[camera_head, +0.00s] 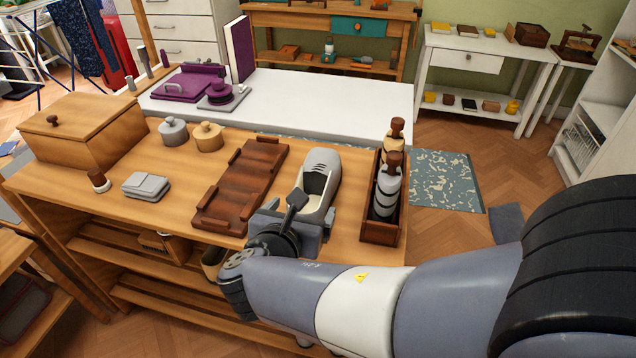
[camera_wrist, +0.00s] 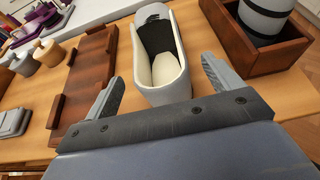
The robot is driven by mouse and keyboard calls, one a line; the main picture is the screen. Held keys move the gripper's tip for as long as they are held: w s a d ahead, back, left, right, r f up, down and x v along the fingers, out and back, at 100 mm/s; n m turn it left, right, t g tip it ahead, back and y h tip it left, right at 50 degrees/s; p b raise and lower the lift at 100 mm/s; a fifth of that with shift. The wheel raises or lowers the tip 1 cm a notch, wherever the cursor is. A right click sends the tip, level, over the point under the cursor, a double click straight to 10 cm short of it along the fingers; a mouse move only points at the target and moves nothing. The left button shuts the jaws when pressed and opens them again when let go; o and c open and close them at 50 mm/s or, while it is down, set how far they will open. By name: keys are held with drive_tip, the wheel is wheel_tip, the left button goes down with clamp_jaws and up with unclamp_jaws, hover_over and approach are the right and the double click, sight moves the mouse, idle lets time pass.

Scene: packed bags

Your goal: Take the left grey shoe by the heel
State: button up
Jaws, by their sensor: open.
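One grey shoe (camera_head: 320,178) stands on the wooden table with its toe pointing away from me and its heel toward me; no second shoe shows. In the wrist view the shoe (camera_wrist: 172,85) shows its dark inner lining and pale insole, with the rounded heel nearest my gripper. My gripper (camera_head: 290,220) is at the near edge of the table, just behind the heel. In the wrist view my gripper (camera_wrist: 160,82) is open, one finger on each side of the heel, apart from it, with nothing held. The heel is partly hidden in the head view.
A dark wooden tray (camera_head: 235,200) lies left of the shoe. A narrow wooden box (camera_head: 377,232) with bottles (camera_head: 387,185) stands close on the right. Farther left are a grey case (camera_head: 146,186), lidded pots (camera_head: 208,136) and a wooden chest (camera_head: 85,125).

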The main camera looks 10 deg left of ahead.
sight(315, 182)
drive_tip(key=shift+r+b+x, duration=0.15)
drive_tip(key=shift+x, duration=0.8)
drive_tip(key=shift+r+b+x, duration=0.1)
drive_tip(key=shift+b+x, duration=0.05)
drive_tip(key=shift+x, duration=0.85)
drive_tip(key=shift+w, duration=0.1)
drive_tip(key=shift+c, duration=0.2)
drive_tip(key=c, duration=1.4)
